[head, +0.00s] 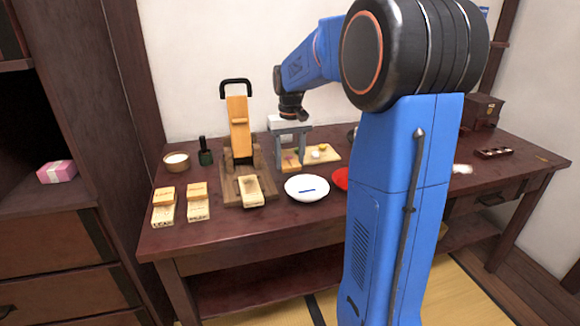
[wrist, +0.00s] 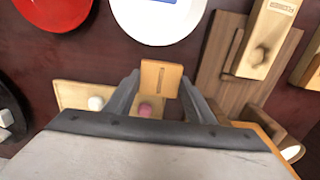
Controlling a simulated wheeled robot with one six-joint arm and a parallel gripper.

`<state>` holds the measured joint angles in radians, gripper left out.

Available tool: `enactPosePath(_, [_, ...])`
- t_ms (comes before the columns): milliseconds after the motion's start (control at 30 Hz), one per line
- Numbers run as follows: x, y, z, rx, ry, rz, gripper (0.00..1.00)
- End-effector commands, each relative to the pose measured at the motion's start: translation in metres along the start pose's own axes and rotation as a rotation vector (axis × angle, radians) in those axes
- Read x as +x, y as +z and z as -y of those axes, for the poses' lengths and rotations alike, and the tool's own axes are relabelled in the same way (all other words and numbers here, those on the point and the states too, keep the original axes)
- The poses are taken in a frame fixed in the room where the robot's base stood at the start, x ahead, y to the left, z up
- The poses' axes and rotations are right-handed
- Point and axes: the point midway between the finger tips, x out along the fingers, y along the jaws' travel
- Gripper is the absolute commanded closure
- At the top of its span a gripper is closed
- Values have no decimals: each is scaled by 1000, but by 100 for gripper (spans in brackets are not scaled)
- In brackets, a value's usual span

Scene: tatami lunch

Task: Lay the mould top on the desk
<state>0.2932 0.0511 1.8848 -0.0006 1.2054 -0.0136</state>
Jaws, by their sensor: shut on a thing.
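A small wooden block with a slot (wrist: 161,78), seemingly the mould top, sits between the fingers of my gripper (wrist: 160,90) in the wrist view. The fingers are shut on it. In the head view my gripper (head: 290,150) points down over the back middle of the dark desk (head: 235,228). A pink lump (wrist: 146,110) shows on light wood just beside the held block. I cannot tell whether the block touches the wood below it. A pale board (head: 327,155) with small round pieces lies beside the gripper.
A white plate (head: 307,188) with a blue mark and a red plate (head: 340,178) lie in front. A tall wooden stand (head: 238,125) with another block (head: 251,190) stands left.

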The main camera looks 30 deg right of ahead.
Motion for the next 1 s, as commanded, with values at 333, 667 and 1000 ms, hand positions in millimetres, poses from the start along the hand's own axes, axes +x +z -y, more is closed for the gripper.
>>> enactPosePath(333, [27, 0, 0, 0, 0, 0, 72])
enactPosePath(667, [29, 0, 0, 1, 0, 1, 32])
enactPosePath(1000, [27, 0, 0, 1, 0, 0, 32])
